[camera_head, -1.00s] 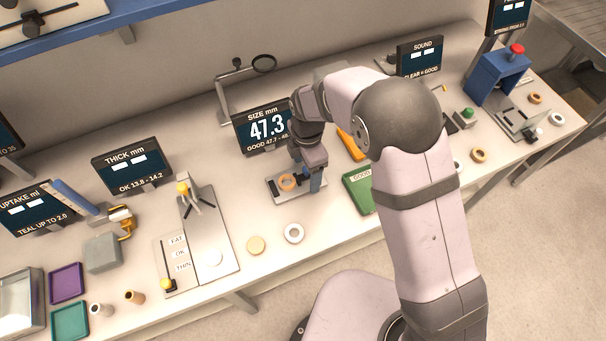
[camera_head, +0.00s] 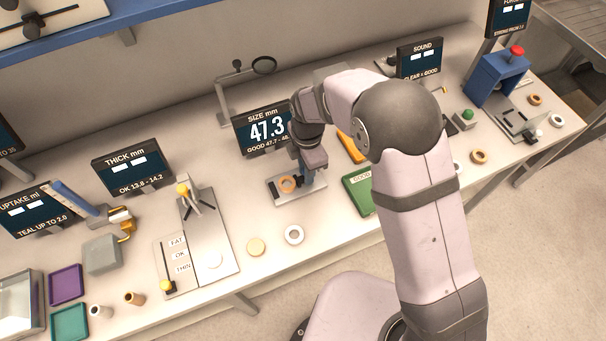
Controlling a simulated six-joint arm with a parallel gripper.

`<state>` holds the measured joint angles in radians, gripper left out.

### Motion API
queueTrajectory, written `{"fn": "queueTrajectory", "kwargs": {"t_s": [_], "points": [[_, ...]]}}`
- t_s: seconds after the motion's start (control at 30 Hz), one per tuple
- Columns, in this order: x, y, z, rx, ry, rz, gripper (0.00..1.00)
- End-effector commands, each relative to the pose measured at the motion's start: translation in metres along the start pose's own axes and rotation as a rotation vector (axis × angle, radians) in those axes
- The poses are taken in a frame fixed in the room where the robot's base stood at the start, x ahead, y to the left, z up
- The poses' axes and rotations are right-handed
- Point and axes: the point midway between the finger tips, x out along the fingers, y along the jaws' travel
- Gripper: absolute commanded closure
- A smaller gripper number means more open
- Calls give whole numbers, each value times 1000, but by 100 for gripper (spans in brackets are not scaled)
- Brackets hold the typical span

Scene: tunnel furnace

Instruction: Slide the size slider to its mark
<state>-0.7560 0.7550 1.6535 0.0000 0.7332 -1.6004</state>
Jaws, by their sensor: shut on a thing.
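The size gauge (camera_head: 309,196) is a light metal plate on the bench with a dark slot at its left end. An orange ring (camera_head: 287,184) lies on it. My gripper (camera_head: 308,179) points down at the right part of the gauge, just right of the ring, and is shut on the size slider. The slider itself is almost wholly hidden by the fingers, and its mark cannot be made out. The size display (camera_head: 263,129) behind reads 47.3, with a GOOD range starting at 47.7 below; my wrist covers the range's end.
A green tray (camera_head: 359,194) labelled GOOD and an orange item (camera_head: 351,147) are close to the gripper's right. A stand with a magnifier ring (camera_head: 264,64) rises behind the display.

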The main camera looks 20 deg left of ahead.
Motion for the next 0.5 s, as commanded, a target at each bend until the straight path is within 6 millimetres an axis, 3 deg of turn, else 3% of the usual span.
{"fn": "queueTrajectory", "kwargs": {"t_s": [0.5], "points": [[0, 0, 18, 2, 0, 1, 94]]}}
